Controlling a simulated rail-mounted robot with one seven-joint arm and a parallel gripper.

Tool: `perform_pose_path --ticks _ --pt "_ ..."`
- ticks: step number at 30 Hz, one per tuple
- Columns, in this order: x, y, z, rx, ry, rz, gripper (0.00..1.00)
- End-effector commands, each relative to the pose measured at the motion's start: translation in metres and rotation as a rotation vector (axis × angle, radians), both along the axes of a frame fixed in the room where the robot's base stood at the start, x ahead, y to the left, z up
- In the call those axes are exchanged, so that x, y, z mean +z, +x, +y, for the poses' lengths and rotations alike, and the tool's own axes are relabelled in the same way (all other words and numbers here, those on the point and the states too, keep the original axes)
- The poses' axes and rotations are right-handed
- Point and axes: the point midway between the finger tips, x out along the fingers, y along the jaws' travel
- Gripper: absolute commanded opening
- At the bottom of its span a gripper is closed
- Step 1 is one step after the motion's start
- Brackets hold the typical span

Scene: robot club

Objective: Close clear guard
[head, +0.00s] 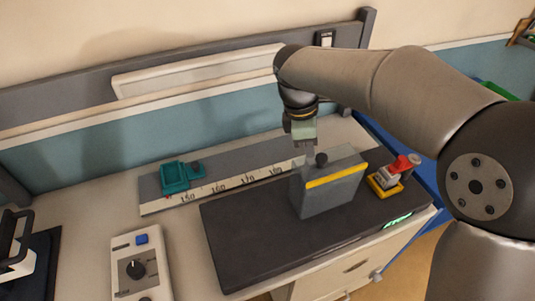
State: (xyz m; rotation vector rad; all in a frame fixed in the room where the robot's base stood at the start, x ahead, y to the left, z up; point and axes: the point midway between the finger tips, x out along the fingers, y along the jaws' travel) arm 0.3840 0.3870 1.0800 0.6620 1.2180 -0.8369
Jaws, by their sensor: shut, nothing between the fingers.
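The guard (325,192) looks like an upright grey, semi-clear panel or box with a yellow strip along its upper front edge. It stands on the dark base plate (240,245) at its right half.
A red-handled clamp (402,165) on a yellow base stands right of the guard. A ruler scale (235,183) with a teal slider (176,178) runs behind the plate. A white control box (141,265) with a black dial is at front left. The plate's left half is clear.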

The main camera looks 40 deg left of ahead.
Motion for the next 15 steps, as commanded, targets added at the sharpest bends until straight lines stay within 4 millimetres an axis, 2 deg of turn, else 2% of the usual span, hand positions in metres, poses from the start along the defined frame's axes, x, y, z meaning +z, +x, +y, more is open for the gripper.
perform_pose_path --ticks 5,15 --pt "0.014 -0.009 0.023 0.0 0.005 0.002 0.0" --pt "0.083 -0.019 0.036 0.0 0.008 0.003 0.0"
